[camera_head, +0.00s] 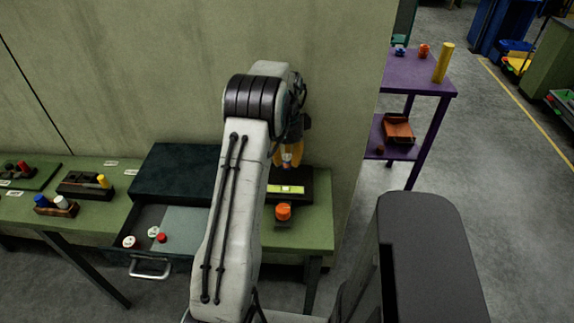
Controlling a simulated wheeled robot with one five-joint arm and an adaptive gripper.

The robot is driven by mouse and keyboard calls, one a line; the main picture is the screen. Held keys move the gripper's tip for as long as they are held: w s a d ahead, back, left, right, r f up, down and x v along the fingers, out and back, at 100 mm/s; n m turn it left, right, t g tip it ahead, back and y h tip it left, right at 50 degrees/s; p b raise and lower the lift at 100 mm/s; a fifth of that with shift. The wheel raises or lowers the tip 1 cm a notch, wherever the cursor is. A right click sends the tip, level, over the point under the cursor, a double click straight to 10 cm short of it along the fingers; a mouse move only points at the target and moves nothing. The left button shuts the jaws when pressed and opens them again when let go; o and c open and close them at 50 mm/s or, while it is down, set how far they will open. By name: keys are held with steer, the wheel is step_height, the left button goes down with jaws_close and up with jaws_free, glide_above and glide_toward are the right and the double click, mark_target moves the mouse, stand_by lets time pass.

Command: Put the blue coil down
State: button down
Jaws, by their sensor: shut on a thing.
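My gripper (289,154), with orange-yellow fingers, points down over the right end of the green bench. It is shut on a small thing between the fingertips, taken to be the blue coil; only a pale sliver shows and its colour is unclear. Below it is a dark block (301,186) with a yellow-green strip (286,189). I cannot tell whether the held thing touches the block. An orange coil (283,212) sits on a small dark stand just in front. Another small blue thing (399,52) lies on the purple table (415,75).
A dark cabinet (175,172) has its drawer (185,220) pulled out, with red and white pieces inside. Wooden holders with coloured pieces (58,207) stand at left. The green wall (330,60) rises close behind the bench. Open floor (500,160) lies right of the purple table.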

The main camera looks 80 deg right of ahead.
mark_target(287, 166)
steer(key=shift+f, duration=1.7)
steer(key=shift+f, duration=0.2)
steer(key=c, duration=1)
jaws_free()
steer(key=shift+o, duration=0.2)
steer(key=shift+r, duration=0.1)
step_height(287, 166, up, 12)
steer(key=shift+r, duration=0.1)
